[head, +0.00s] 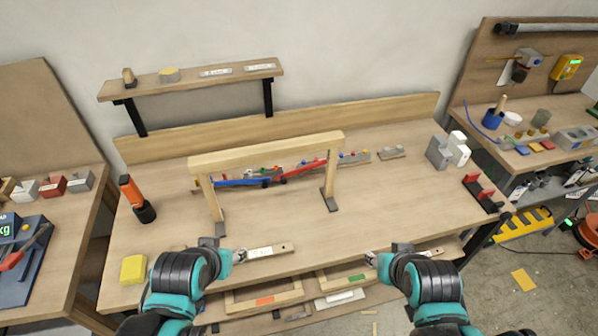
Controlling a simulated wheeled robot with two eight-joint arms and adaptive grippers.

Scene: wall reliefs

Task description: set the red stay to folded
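The red stay (303,168) is a thin red bar under the wooden trestle (265,153) in the middle of the workbench. It slants up to the right, and its lower left end is near the right end of a blue bar (240,183). The trestle's beam passes just above it, and small parts crowd behind it. My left gripper (239,257) is at the bench's front edge, beside a labelled wooden strip (267,251). My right gripper (371,259) is also at the front edge. Both are well in front of the red stay. Their fingers are too small to read.
An orange-and-black tool (136,198) stands at the bench's left, with a yellow block (133,269) in front. Grey-white blocks (447,151) and a red-and-black holder (481,193) are at the right. A shelf (190,78) hangs behind. The bench between grippers and trestle is mostly clear.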

